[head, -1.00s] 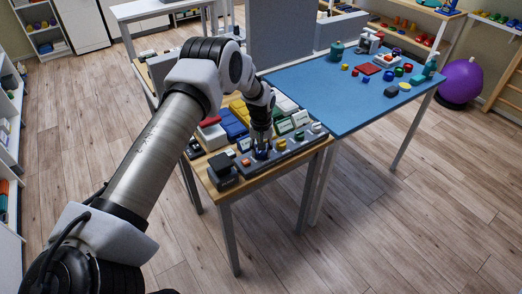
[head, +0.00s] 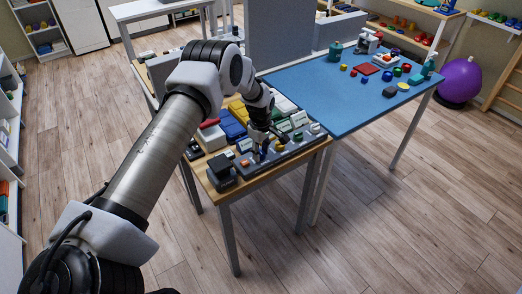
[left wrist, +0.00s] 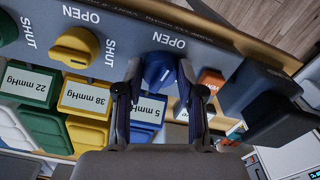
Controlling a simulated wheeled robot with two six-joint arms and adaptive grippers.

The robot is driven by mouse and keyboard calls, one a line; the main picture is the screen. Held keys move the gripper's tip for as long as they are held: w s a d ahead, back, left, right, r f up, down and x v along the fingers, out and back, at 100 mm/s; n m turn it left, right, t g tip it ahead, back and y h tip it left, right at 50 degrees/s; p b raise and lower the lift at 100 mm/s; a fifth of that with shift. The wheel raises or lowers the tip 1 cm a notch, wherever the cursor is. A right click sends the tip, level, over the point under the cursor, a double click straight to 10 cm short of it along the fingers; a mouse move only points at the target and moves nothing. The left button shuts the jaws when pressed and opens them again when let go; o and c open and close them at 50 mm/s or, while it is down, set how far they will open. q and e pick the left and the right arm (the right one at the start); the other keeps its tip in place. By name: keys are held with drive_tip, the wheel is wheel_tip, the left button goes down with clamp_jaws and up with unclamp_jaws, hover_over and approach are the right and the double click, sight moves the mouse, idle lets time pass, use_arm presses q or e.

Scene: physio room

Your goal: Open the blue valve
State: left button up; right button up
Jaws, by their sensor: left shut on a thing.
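The blue valve (left wrist: 160,72) is a round blue knob on a grey panel (left wrist: 215,60), with the word OPEN printed beside it and SHUT to its left in the left wrist view. A 5 mmHg card stands by it on a blue block (left wrist: 146,112). My left gripper (left wrist: 160,85) has one finger on each side of the knob and is shut on it. In the head view, the left gripper (head: 264,148) is down at the panel on the wooden table and mostly covers the knob. The exact angle of the knob is hard to tell. My right gripper is out of view.
A yellow knob (left wrist: 75,47) with a 38 mmHg card sits left of the blue one. An orange piece (left wrist: 210,80) and a dark box (left wrist: 265,105) are close on the right. A blue-topped table (head: 350,110) with small objects adjoins the wooden table.

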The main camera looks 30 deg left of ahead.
use_arm(q)
drive_tip(key=shift+s+f+n, duration=0.15)
drive_tip(key=shift+f+n, duration=0.05)
drive_tip(key=shift+n, duration=0.4)
drive_tip(key=o, duration=0.9)
drive_tip(key=shift+c, duration=0.2)
drive_tip(key=o, duration=0.3)
drive_tip(key=shift+a+f, duration=0.1)
drive_tip(key=shift+a, duration=0.15)
drive_tip(key=shift+r, duration=0.35)
wheel_tip(320, 180, up, 11)
drive_tip(key=shift+r, duration=0.1)
